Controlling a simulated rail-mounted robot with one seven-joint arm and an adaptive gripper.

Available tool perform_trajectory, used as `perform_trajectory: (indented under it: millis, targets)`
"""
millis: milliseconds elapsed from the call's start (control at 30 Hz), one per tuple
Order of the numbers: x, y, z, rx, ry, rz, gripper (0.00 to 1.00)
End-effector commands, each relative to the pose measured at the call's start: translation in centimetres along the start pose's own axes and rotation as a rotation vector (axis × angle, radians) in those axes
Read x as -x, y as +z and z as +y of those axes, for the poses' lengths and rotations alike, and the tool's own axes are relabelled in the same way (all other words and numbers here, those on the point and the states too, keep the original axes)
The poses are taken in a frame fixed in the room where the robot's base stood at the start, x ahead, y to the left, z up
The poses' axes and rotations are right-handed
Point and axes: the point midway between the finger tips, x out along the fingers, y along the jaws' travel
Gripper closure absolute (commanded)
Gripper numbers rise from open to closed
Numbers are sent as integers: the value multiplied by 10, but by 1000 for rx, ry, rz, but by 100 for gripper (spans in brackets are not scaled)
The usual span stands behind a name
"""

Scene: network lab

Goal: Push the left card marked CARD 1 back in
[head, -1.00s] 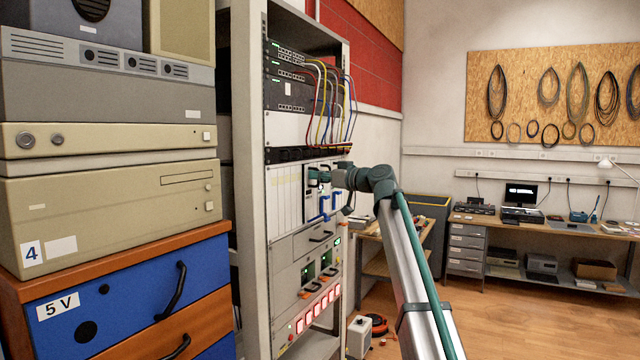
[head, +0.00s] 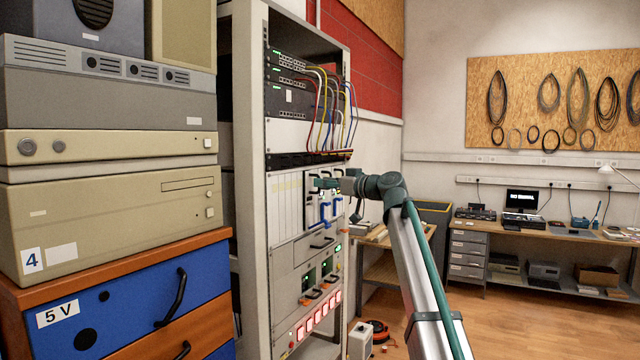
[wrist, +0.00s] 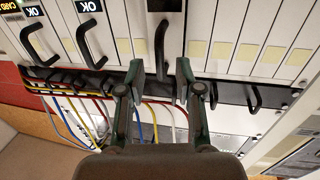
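The card cage (head: 287,198) is in the rack in the head view, with several pale cards and blue handles (head: 324,211) near its right end. In the wrist view, dark handles stand out from card fronts, two beside OK labels (wrist: 88,6) at upper left. A yellow card marking (wrist: 8,7) is cut by the corner; I cannot read its number. My gripper (wrist: 160,69) is open and empty, its fingertips on either side of the middle handle (wrist: 161,45), with gaps showing. In the head view my gripper (head: 322,183) is at the cage front. CARD 1 cannot be identified for certain.
Coloured cables (head: 322,100) hang from switches above the cage and cross below the fingers in the wrist view. Modules with red-lit switches (head: 312,318) sit lower in the rack. Stacked beige instruments (head: 110,205) stand left. The floor (head: 520,325) at right is open.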

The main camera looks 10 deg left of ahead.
Motion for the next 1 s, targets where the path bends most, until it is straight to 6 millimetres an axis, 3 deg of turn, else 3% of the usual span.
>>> perform_trajectory:
  millis: [300, 500, 1000]
  targets:
    - [63, 1, -1, 0, 2, 1, 65]
    - [88, 0, -1, -1, 1, 2, 65]
    - [95, 0, 0, -4, -1, 1, 65]
